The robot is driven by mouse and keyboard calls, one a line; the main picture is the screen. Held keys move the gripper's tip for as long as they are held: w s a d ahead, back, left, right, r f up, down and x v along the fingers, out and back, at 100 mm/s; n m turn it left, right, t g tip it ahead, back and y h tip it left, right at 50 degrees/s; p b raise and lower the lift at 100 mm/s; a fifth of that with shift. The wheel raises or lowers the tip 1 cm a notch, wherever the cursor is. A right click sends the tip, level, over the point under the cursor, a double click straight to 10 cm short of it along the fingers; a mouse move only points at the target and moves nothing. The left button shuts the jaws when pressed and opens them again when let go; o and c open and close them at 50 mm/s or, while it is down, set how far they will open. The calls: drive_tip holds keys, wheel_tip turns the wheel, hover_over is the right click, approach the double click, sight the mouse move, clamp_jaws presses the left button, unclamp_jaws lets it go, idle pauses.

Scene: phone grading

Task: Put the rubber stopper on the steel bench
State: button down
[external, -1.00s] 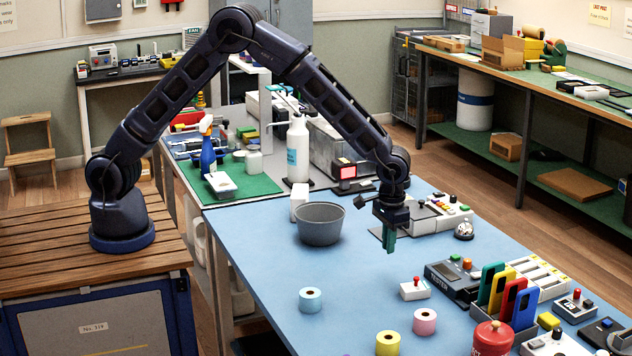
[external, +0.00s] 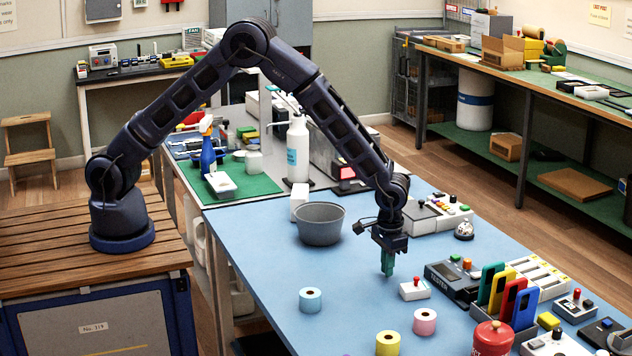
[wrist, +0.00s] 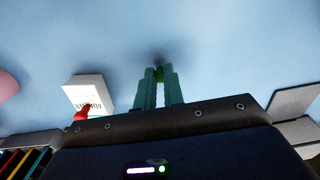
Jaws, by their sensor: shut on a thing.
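My gripper (external: 387,273) has green fingers and points down, low over the blue table, between the grey bowl and the small white box with a red button. In the wrist view my gripper (wrist: 159,72) is shut, with a narrow gap between its fingers. The rubber stopper is held at the tips, almost wholly hidden by the fingers; its shape cannot be made out. A grey-topped bench (external: 232,117), which looks like the steel bench, stands behind the blue table and bears a green mat.
The grey bowl (external: 320,225) stands left of my gripper. Tape rolls (external: 310,300) and a phone rack (external: 508,300) are nearer the front. The bench holds bottles and boxes.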

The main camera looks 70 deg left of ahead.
drive_tip(key=c, duration=1.5)
unclamp_jaws()
wheel_tip(320, 180, up, 11)
drive_tip(key=s+a+r+t, duration=0.1)
drive_tip(key=s+a+r, duration=0.3)
drive_tip(key=a+r, duration=0.45)
drive_tip(key=s+a+r, duration=0.4)
drive_tip(key=a+r, duration=0.4)
drive_tip(key=a, duration=0.1)
drive_tip(key=s+a+r+t, duration=0.1)
drive_tip(key=s+a+r, duration=0.4)
drive_tip(key=a+r, duration=0.4)
drive_tip(key=s+a+r+t, duration=0.1)
drive_tip(key=s+a, duration=0.6)
drive_tip(key=s, duration=0.5)
drive_tip(key=s+a+r+t, duration=0.1)
drive_tip(key=s+a, duration=0.7)
drive_tip(key=s, duration=0.5)
drive_tip(key=shift+s+a+t, duration=0.2)
drive_tip(key=shift+t, duration=0.1)
drive_tip(key=shift+o, duration=0.8)
drive_tip(key=shift+s+a, duration=0.1)
drive_tip(key=shift+s, duration=0.2)
